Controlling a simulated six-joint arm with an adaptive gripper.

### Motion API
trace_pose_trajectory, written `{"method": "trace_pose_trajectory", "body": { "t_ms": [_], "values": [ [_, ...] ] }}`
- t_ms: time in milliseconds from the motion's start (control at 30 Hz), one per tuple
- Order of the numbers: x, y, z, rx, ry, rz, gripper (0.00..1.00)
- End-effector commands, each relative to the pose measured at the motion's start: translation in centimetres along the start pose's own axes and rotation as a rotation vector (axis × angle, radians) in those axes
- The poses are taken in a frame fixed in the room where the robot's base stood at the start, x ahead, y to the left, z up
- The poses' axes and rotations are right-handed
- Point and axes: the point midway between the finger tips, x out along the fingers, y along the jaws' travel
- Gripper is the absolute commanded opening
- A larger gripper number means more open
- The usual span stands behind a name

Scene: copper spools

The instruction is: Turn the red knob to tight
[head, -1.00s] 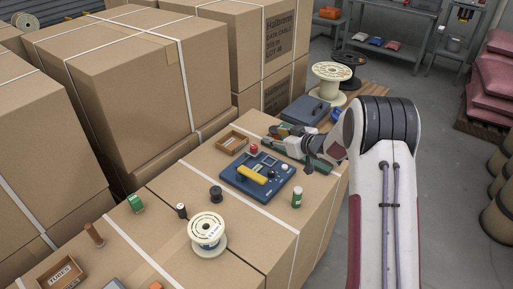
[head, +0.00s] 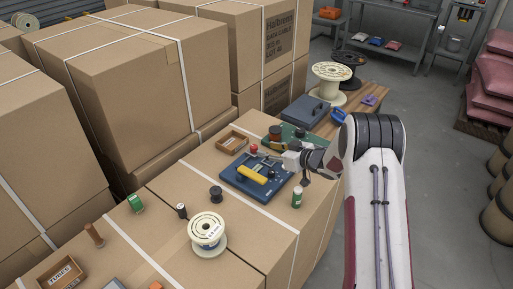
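A red knob (head: 253,149) stands at the far edge of a blue panel (head: 245,188) on the cardboard boxes. The panel also carries a yellow bar (head: 252,174). My gripper (head: 268,152) reaches in from the right, over the panel's far right part. Its tips are just right of the red knob, and a small gap seems to remain. The fingers are too small to tell whether they are open or shut. The knob's markings and pointer cannot be read.
A wooden tray (head: 232,141) stands left of the knob. A green mat (head: 303,133) lies behind my gripper. A green cylinder (head: 297,198) stands close to the panel's right corner.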

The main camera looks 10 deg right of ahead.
Motion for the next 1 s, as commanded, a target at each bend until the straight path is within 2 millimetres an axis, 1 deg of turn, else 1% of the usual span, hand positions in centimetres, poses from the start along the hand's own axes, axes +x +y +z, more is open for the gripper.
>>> {"method": "trace_pose_trajectory", "body": {
  "t_ms": [267, 700, 1000],
  "values": [
    [1.6, 0.0, 0.1, 0.000, -0.001, -0.001, 0.37],
    [5.9, -0.1, 0.0, -0.001, 0.000, -0.001, 0.37],
    [7.5, 0.0, 0.1, 0.000, -0.001, 0.000, 0.37]
  ]
}}
